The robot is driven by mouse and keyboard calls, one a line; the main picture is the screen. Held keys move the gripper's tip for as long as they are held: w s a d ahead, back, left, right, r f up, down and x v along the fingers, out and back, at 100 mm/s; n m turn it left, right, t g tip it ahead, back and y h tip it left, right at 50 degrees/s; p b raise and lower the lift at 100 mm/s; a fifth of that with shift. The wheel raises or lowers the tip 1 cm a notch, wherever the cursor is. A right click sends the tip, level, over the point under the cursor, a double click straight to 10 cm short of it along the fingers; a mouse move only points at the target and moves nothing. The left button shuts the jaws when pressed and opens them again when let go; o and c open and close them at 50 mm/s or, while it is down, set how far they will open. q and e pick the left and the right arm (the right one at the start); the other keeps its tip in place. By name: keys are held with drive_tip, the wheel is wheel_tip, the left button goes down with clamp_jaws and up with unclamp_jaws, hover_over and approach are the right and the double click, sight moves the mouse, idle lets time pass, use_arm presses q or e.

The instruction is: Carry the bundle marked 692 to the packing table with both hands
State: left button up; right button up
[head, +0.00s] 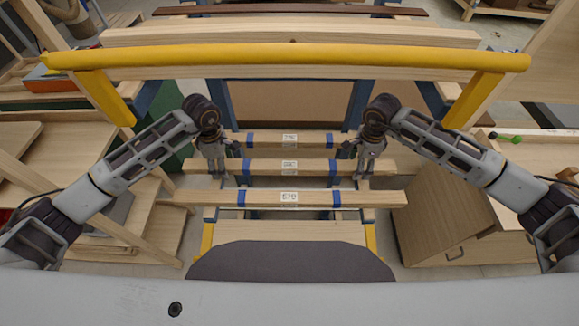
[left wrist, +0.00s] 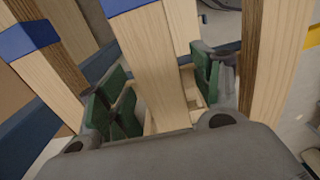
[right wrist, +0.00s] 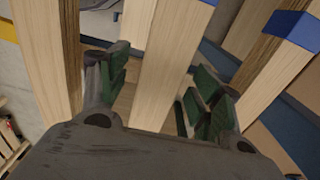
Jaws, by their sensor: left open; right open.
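Three pale wooden bundles with blue bands and white labels lie crosswise ahead. The front bundle (head: 265,197) has a label that looks like 579. The labels of the middle bundle (head: 262,166) and the back bundle (head: 265,138) are too small to read surely, so I cannot tell which is 692. My left gripper (head: 222,177) and right gripper (head: 360,175) are open at the two ends of the middle bundle. In the left wrist view, green-padded fingers (left wrist: 155,95) stand either side of a bundle (left wrist: 150,55); the right wrist view shows a bundle (right wrist: 165,60) likewise between open fingers (right wrist: 155,90).
A yellow bar (head: 290,55) spans the view above my arms. Blue supports bear the bundles. A wooden cabinet (head: 445,215) stands on the right and wooden shelving (head: 60,155) on the left. I cannot tell which surface is the packing table.

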use_arm(q)
drive_tip(key=shift+f, duration=0.1)
use_arm(e)
drive_tip(key=shift+f, duration=0.1)
use_arm(q)
clamp_jaws()
use_arm(e)
clamp_jaws()
